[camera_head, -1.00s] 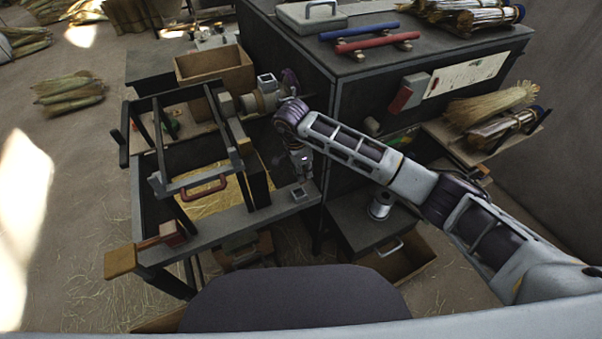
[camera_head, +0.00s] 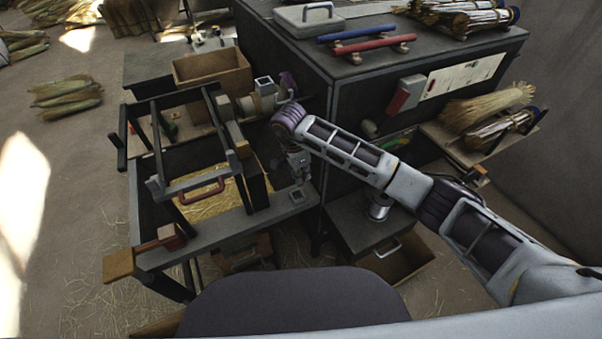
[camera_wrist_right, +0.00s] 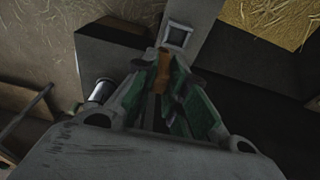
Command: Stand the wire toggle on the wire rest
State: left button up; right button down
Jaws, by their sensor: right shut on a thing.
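My right gripper (camera_head: 299,178) points down over the front bench, beside the dark cabinet. In the right wrist view the green-sided fingers (camera_wrist_right: 163,85) are shut on a small orange-brown piece, which I take as the wire toggle (camera_wrist_right: 163,68). Its lower end is hard to make out, and in the head view it is too small to tell. A small square light-rimmed socket, which I take as the wire rest (camera_wrist_right: 178,36), sits just beyond the fingertips. It also shows on the bench in the head view (camera_head: 298,196). I cannot tell whether toggle and rest touch. My left gripper is not in view.
A dark frame with a red handle (camera_head: 202,191) stands left of the gripper. A wooden box (camera_head: 212,72) is behind it. The cabinet (camera_head: 300,75) rises close behind.

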jog(key=shift+w+a+f+b, duration=0.1)
jog(key=shift+w+f+b, duration=0.1)
jog(key=shift+f+b, duration=0.35)
jog(key=shift+w+f, duration=0.1)
jog(key=shift+f, duration=0.35)
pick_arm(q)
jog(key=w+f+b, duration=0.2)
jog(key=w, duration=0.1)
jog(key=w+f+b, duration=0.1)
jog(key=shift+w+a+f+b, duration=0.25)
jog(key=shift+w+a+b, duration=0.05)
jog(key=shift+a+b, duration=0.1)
pick_arm(e)
jog(key=f, duration=0.1)
jog(key=w+f, duration=0.1)
jog(key=f, duration=0.2)
jog(key=shift+w+a+f, duration=0.1)
jog(key=shift+w+a, duration=0.25)
jog(key=shift+a, duration=0.05)
jog(key=shift+w+f+b, duration=0.15)
jog(key=shift+f+b, duration=0.55)
jog(key=shift+f, duration=0.2)
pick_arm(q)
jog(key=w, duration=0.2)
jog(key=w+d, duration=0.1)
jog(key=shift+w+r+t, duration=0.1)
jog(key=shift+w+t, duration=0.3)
pick_arm(e)
jog(key=shift+f, duration=0.1)
